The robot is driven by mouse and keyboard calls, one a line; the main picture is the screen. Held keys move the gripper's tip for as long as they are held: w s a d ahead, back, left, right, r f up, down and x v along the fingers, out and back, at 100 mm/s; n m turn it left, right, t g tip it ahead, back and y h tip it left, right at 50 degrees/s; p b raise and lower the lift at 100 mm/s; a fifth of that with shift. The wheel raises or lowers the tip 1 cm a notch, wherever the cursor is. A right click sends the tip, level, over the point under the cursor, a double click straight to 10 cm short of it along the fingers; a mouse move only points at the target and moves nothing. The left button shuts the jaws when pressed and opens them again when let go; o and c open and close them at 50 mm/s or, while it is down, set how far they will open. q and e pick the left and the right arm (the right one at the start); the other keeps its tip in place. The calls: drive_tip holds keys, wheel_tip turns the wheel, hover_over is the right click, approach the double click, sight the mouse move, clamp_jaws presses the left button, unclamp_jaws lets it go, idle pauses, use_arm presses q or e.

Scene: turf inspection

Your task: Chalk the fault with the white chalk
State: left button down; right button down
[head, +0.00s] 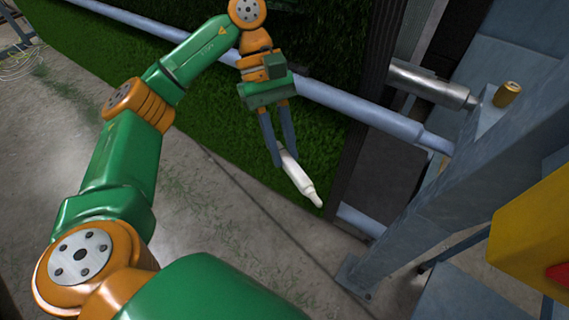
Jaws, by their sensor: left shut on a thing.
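My left gripper (282,158) is shut on the white chalk (298,178), a pale bottle-shaped stick with a narrow tip. The chalk tilts down to the right, with its tip near the lower right corner of the turf. The green turf (140,68) hangs as a sloping panel behind my left arm. I cannot tell whether the chalk touches it. No fault or chalk mark is clear on the turf; my arm and gripper hide part of it. My right gripper is not in view.
A blue-grey rail (345,100) crosses the turf. A metal roller (430,84) and a grey steel frame (440,190) stand at the right, with a gold can (507,95) on the frame. A yellow part (530,230) is at the right edge. Concrete floor (215,215) lies below.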

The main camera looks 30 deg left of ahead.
use_arm(q)
drive_tip(key=a+r+n+t+y+p, duration=0.2)
drive_tip(key=a+r+n+t, duration=0.2)
drive_tip(key=r+n+t, duration=0.5)
drive_tip(key=a+r+n+t+y+p, duration=0.2)
drive_tip(key=a+r+n+t, duration=0.3)
drive_tip(key=r+n, duration=0.75)
drive_tip(key=w+n+p, duration=0.2)
drive_tip(key=w+p, duration=0.3)
drive_tip(key=w, duration=0.2)
drive_tip(key=shift+w+d+y, duration=0.3)
drive_tip(key=shift+w+d, duration=0.05)
drive_tip(key=shift+r, duration=0.15)
drive_tip(key=shift+w+r, duration=0.1)
drive_tip(key=shift+r, duration=0.1)
drive_tip(key=shift+w+d+r+p, duration=0.1)
drive_tip(key=shift+w+r+p, duration=0.15)
drive_tip(key=shift+w+p, duration=0.45)
drive_tip(key=shift+w+d+r+p, duration=0.1)
drive_tip(key=shift+w+r+p, duration=0.1)
drive_tip(key=shift+w+p, duration=0.45)
drive_tip(key=shift+a, duration=0.15)
